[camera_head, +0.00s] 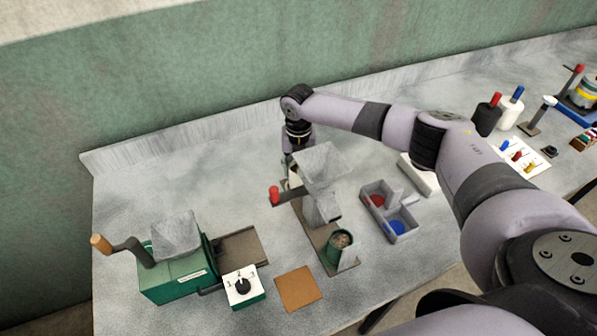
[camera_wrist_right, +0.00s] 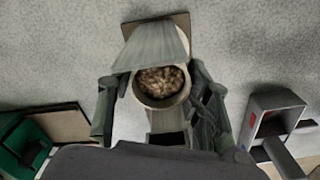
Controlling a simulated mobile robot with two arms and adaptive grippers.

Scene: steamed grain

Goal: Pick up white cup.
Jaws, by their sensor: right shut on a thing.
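The white cup (camera_wrist_right: 137,93) sits between the fingers of my right gripper (camera_wrist_right: 156,110) in the right wrist view. It is full of brown grains, and its pale rim shows around them. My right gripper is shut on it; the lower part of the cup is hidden. In the head view my right gripper (camera_head: 293,161) points down behind the grey hopper machine (camera_head: 322,165), and a small pale part of the cup (camera_head: 294,177) shows beside the hopper. My left gripper is in neither view.
A green cup (camera_head: 341,240) with grains stands at the machine's front. A green crank mill (camera_head: 178,278), a dial box (camera_head: 243,289), a brown square mat (camera_head: 298,288) and a grey divided tray (camera_head: 401,226) are nearby. The table's back left is clear.

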